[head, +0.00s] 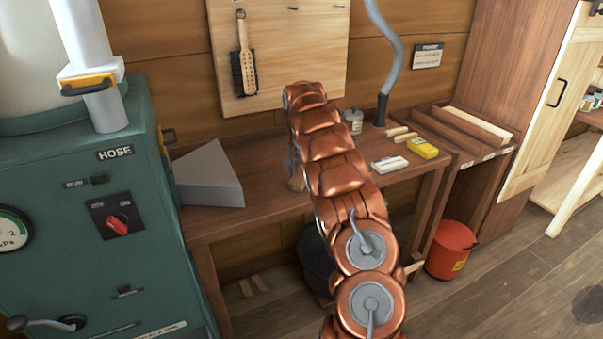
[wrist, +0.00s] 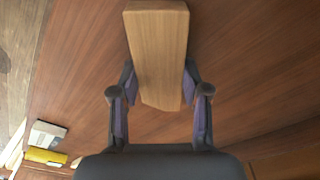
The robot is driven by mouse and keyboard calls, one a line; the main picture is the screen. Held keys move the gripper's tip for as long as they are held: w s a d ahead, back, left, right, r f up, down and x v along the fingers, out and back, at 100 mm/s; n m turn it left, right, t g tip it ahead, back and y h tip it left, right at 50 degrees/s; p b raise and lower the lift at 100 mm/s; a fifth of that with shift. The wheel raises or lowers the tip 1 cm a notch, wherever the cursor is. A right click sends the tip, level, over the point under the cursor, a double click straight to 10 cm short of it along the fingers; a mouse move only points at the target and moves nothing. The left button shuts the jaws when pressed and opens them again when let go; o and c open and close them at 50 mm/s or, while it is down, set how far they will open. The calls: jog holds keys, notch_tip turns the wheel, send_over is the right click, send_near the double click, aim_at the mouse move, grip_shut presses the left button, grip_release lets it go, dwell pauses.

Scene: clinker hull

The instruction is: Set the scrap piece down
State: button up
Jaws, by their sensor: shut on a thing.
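The scrap piece is a light brown wooden block (wrist: 158,45), long and slightly tapered in the wrist view. My gripper (wrist: 160,85) is shut on it, one dark finger with purple pads on each side. The wooden bench top (wrist: 240,65) lies beneath it; I cannot tell whether the block touches the bench. In the head view my copper arm reaches over the bench (head: 255,190) and hides most of the gripper.
A grey wedge (head: 210,180) stands on the bench at left. A white box (head: 390,164), a yellow box (head: 423,148) and a metal canister (head: 353,121) stand at right. A teal machine (head: 85,220) borders the left. A red bucket (head: 451,250) is on the floor.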

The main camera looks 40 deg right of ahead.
aim_at(299, 175)
jog(key=shift+f, duration=0.2)
jog(key=o, duration=1.2)
jog(key=shift+r, duration=0.15)
jog(key=shift+s+a+r, duration=0.1)
jog(key=shift+a+r, duration=0.05)
jog(key=shift+r, duration=1.85)
jog(key=shift+s+a+r, duration=0.1)
jog(key=shift+a+r, duration=0.1)
jog(key=shift+r, duration=1.85)
jog(key=shift+s+a+r, duration=0.1)
jog(key=shift+a+r, duration=0.05)
jog(key=shift+r, duration=1.85)
